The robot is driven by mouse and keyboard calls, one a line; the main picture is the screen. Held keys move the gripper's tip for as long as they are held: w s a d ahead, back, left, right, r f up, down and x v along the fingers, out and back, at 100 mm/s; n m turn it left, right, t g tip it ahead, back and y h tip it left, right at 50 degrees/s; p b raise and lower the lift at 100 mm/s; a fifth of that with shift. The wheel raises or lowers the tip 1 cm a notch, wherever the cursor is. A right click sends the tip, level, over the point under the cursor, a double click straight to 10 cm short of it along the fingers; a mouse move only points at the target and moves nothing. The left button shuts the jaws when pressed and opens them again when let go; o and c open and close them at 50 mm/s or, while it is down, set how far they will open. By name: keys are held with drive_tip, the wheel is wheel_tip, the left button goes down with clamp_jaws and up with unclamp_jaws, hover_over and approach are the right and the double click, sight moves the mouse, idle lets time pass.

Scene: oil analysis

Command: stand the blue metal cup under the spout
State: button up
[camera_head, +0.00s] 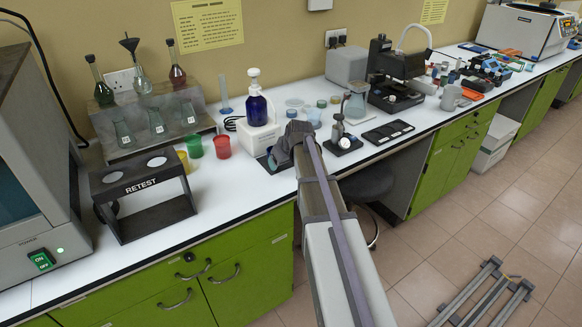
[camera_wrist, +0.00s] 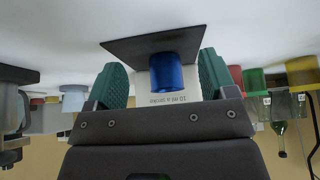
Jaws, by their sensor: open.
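The blue metal cup (camera_wrist: 174,74) shows in the wrist view, which is upside down. It stands upright on a dark square plate (camera_wrist: 125,46), in front of a white block (camera_wrist: 142,88) with printed text. My gripper (camera_wrist: 162,72) is open, with one green finger on each side of the cup. A small gap shows at the left finger; contact at the right finger cannot be told. In the head view the white block carries a blue pump bottle (camera_head: 257,109) with a white top. My gripper (camera_head: 285,150) is in front of it and mostly hides the cup. The spout's line over the cup is unclear.
Red (camera_head: 222,146) and green (camera_head: 195,146) cups and the black RETEST rack (camera_head: 142,196) stand to the left. A small stand with a round head (camera_head: 341,133) and a dark tray (camera_head: 388,132) lie to the right. Bare white bench shows left of my arm.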

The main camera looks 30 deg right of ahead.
drive_tip(key=w, duration=0.6)
drive_tip(key=shift+w+a, duration=0.15)
drive_tip(key=shift+w, duration=0.15)
drive_tip(key=shift+w+f+b, duration=0.1)
drive_tip(key=shift+f+b, duration=0.45)
drive_tip(key=shift+b, duration=0.05)
drive_tip(key=shift+c, duration=0.3)
drive_tip(key=c, duration=0.9)
drive_tip(key=o, duration=1)
drive_tip(key=shift+c, duration=0.2)
drive_tip(key=shift+r, duration=0.1)
